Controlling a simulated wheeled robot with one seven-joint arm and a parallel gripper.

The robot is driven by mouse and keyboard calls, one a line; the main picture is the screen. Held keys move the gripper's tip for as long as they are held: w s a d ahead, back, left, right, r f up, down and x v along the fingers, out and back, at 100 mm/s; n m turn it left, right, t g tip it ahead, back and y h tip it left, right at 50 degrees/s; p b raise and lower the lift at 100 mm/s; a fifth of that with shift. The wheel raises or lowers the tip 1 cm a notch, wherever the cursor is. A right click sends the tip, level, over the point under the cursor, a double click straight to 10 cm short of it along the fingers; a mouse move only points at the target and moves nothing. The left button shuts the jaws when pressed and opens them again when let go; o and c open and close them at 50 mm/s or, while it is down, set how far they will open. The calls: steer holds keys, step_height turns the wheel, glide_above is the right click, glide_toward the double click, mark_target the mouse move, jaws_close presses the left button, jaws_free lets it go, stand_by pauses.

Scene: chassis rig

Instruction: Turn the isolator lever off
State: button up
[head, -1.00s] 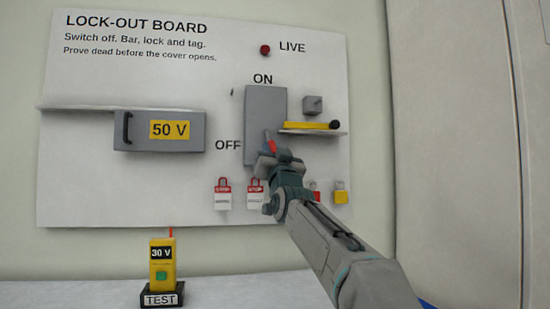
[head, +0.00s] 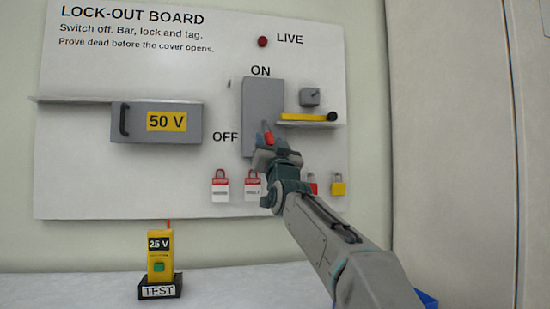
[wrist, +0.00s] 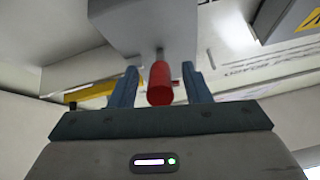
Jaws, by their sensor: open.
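The isolator is a grey box (head: 262,105) on the board, with ON above it and OFF at its lower left. Its red lever grip (wrist: 160,84) sticks out from the box in the wrist view. It also shows in the head view (head: 268,135), low on the box near the OFF level. My gripper (head: 272,146) is open at the lower part of the box. In the wrist view its two fingers stand on either side of the red grip, with a gap visible on both sides. My gripper hides the box's lower end.
The LIVE lamp (head: 262,41) looks dark red. A yellow bar (head: 303,117) lies on a small shelf right of the box. Padlocks and tags (head: 220,186) hang below. A 50 V cover (head: 155,122) is at left. A yellow tester (head: 160,257) reading 25 V stands on the bench.

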steer(key=b+v, duration=0.1)
steer(key=v, duration=1.2)
steer(key=shift+s+b, duration=0.25)
steer(key=shift+b, duration=0.15)
steer(key=shift+d, duration=0.1)
steer(key=s+d+f+g+h+p, duration=0.6)
steer(key=s+d+f+g+p, duration=0.5)
steer(key=p, duration=1.4)
steer(key=s+d+g+p, duration=0.2)
steer(key=s+g+p, duration=0.3)
steer(key=s+p, duration=0.2)
steer(key=s+d+m+g+h+p, duration=0.1)
steer(key=s+g+p, duration=0.4)
steer(key=s, duration=0.6)
steer(key=d+p, duration=0.1)
steer(key=p, duration=0.1)
steer(key=shift+r+p, duration=0.15)
steer(key=shift+p, duration=0.2)
